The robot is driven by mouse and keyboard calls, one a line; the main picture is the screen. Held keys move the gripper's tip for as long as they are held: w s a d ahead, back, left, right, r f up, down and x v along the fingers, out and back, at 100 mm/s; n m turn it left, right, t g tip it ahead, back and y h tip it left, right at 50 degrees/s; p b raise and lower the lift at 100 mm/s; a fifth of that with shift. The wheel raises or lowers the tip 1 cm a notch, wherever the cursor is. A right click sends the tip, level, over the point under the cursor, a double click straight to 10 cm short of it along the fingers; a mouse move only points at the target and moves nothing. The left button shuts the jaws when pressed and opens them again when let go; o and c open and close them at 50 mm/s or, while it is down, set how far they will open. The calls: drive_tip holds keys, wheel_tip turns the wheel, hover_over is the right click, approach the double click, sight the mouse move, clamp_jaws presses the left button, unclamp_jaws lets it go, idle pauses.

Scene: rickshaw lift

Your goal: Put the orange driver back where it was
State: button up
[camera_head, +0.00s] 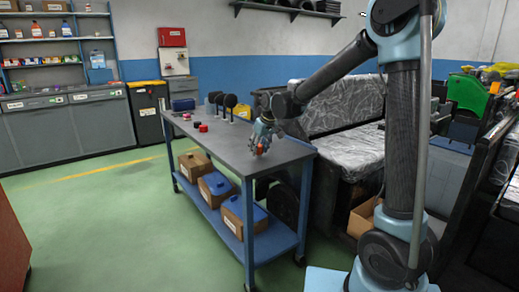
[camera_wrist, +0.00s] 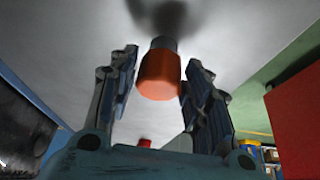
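The orange driver (camera_wrist: 160,77) is between the two fingers of my gripper (camera_wrist: 162,72) in the wrist view, its orange end toward the camera and a dark grey part beyond it. A narrow gap shows on its left side; the right finger is very close to it or touching. My gripper looks open around it. In the head view my gripper (camera_head: 262,140) is low over the near right end of the grey workbench (camera_head: 240,156), and the orange driver shows as a small patch (camera_head: 260,150) at its tips. I cannot tell whether the driver touches the bench.
A red item (camera_head: 203,128) and small dark items lie farther along the bench. Black round-topped objects (camera_head: 230,101) stand at its back edge. A plastic-wrapped seat (camera_head: 350,150) is close on the right. Green floor at left is clear.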

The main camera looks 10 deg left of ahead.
idle(0.3)
drive_tip(key=v, duration=1.2)
drive_tip(key=s+d+f+m+h, duration=0.15)
drive_tip(key=s+d, duration=0.25)
drive_tip(key=d, duration=0.8)
drive_tip(key=s+d+f+m+h, duration=0.1)
drive_tip(key=s+d+f+m, duration=0.3)
drive_tip(key=d, duration=0.9)
drive_tip(key=s+d+f+m, duration=0.2)
drive_tip(key=s+d+f, duration=0.4)
drive_tip(key=s+d, duration=0.2)
drive_tip(key=s+d+f+m+g+h, duration=0.1)
drive_tip(key=s+d+f+m, duration=0.1)
drive_tip(key=s+d+f, duration=0.5)
drive_tip(key=s+d, duration=0.1)
drive_tip(key=s, duration=0.4)
drive_tip(key=shift+d, duration=0.35)
